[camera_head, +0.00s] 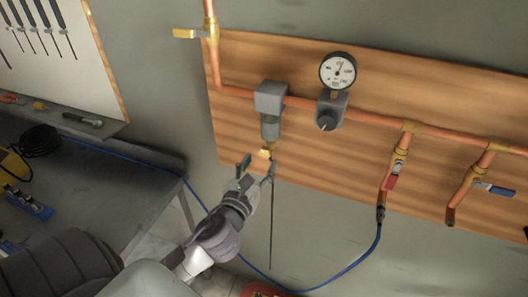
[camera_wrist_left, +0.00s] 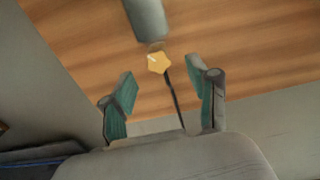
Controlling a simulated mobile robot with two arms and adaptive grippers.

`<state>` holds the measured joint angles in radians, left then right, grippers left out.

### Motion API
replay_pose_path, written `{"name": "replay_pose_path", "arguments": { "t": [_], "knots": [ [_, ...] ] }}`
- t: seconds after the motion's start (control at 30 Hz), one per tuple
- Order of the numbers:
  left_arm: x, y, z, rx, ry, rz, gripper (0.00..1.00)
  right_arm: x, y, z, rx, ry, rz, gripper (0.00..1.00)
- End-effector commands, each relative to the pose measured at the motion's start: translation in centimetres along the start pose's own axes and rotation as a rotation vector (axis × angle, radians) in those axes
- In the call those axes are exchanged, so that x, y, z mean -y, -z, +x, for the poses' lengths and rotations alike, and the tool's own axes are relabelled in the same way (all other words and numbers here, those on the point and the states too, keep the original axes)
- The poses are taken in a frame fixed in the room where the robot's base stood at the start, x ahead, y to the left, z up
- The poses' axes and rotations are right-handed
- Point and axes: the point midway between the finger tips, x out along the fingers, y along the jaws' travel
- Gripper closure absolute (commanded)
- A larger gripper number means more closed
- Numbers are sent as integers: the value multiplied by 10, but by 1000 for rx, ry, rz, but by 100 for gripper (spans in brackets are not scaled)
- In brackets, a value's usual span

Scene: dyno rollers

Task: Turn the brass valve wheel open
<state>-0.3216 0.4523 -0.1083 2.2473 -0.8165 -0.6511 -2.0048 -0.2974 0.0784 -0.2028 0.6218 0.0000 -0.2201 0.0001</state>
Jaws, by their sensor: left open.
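The small brass valve wheel (camera_head: 265,153) sits at the bottom of the grey filter bowl (camera_head: 270,127) on the wooden wall board. In the left wrist view the wheel (camera_wrist_left: 158,63) is yellow and star-shaped, just under the bowl (camera_wrist_left: 146,20). My left gripper (camera_head: 257,166) is open below the wheel. In the wrist view its two green-padded fingers (camera_wrist_left: 161,90) are spread, with the wheel showing between and beyond their tips. I see no contact with the wheel. My right gripper is not in view.
A copper pipe (camera_head: 375,115) crosses the board, with a pressure gauge (camera_head: 338,70) and red- and blue-handled valves to the right. A thin dark line hangs below the wheel. A blue hose (camera_head: 340,277) loops below. A grey workbench (camera_head: 100,185) stands left.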

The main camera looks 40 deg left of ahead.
Motion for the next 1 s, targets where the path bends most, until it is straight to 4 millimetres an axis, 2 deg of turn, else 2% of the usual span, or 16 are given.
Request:
{"name": "replay_pose_path", "arguments": {
  "t": [0.1,0.23,0.6,0.93,1.0],
  "knots": [
    [0,-2,19,1,-1,0,40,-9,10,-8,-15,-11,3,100],
    [0,-1,30,0,0,0,40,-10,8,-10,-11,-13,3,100],
    [0,0,34,0,1,0,42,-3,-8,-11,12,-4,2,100],
    [0,0,34,0,0,-1,97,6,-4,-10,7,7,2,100],
    [0,0,34,-1,0,-1,100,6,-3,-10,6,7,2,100]
  ]
}}
